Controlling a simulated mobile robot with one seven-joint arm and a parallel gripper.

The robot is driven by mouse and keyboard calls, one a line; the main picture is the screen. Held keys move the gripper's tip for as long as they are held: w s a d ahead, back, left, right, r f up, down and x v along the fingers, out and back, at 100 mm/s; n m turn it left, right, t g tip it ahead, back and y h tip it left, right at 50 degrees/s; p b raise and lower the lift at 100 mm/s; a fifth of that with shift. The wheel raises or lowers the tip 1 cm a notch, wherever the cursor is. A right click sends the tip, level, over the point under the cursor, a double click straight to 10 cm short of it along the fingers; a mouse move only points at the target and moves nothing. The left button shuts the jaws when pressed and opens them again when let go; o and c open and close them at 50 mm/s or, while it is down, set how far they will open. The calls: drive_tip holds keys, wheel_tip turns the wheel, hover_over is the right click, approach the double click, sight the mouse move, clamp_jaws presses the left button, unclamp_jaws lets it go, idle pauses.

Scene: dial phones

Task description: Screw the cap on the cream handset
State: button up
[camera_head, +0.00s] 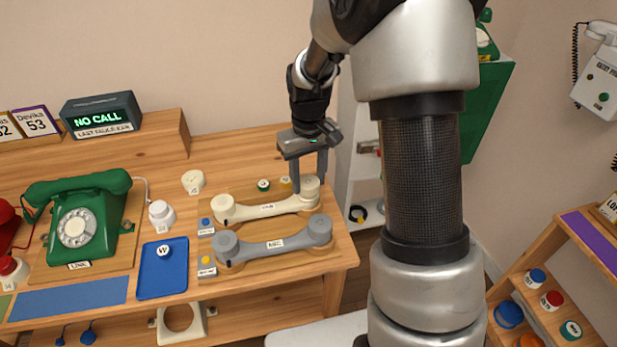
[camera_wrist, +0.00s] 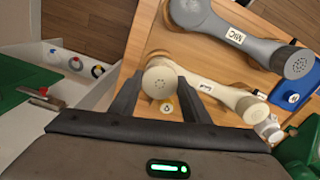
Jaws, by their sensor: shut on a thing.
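The cream handset (camera_head: 262,209) lies on a wooden board behind the grey handset (camera_head: 275,245). It also shows in the wrist view (camera_wrist: 210,90). My gripper (camera_head: 309,178) points down at the cream handset's right end. The handset's left end (camera_head: 223,205) is clear of the gripper.
A green dial phone (camera_head: 80,225), a white knob-like piece (camera_head: 161,213) and a cream piece (camera_head: 193,181) stand to the left. A blue tray (camera_head: 163,285) holds a white piece marked W. Small green (camera_head: 264,185) and yellow pieces sit behind the cream handset.

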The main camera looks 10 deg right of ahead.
drive_tip(key=shift+f+b, duration=0.45)
drive_tip(key=shift+f, duration=0.25)
drive_tip(key=o, duration=1)
wheel_tip(320, 180, up, 18)
drive_tip(key=p, duration=0.3)
drive_tip(key=shift+f, duration=0.2)
